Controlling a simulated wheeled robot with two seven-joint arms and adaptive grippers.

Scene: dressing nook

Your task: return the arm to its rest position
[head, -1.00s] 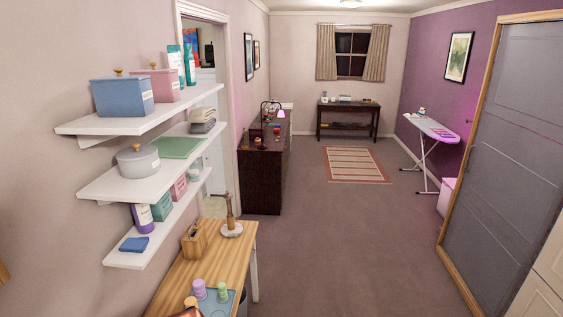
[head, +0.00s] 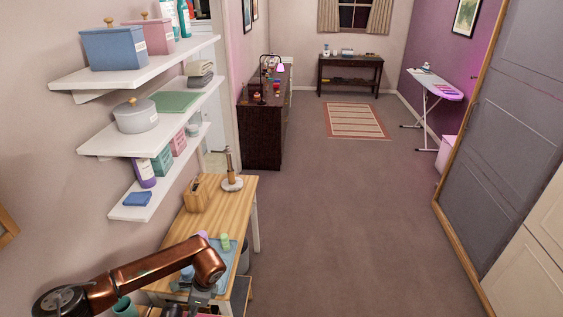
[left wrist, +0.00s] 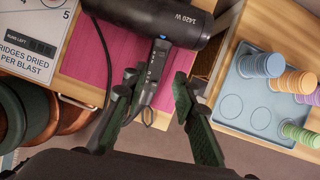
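My left arm (head: 150,275) reaches in from the lower left of the head view, its elbow above the near end of the wooden table (head: 222,205). My left gripper (left wrist: 158,108) shows in the left wrist view with its two dark fingers spread apart. A black hair dryer (left wrist: 145,22) marked 1420 W lies beyond them, over a pink surface (left wrist: 85,62). Its handle (left wrist: 157,65) points toward the gap between the fingers, and I see no grip on it. My right gripper is in neither view.
A light blue tray (left wrist: 232,100) holds stacks of coloured discs on the table. A wooden box (head: 197,197) and a stand (head: 232,184) are farther back. White wall shelves (head: 100,146) jut out above the table's left side. The floor (head: 330,220) to the right is open.

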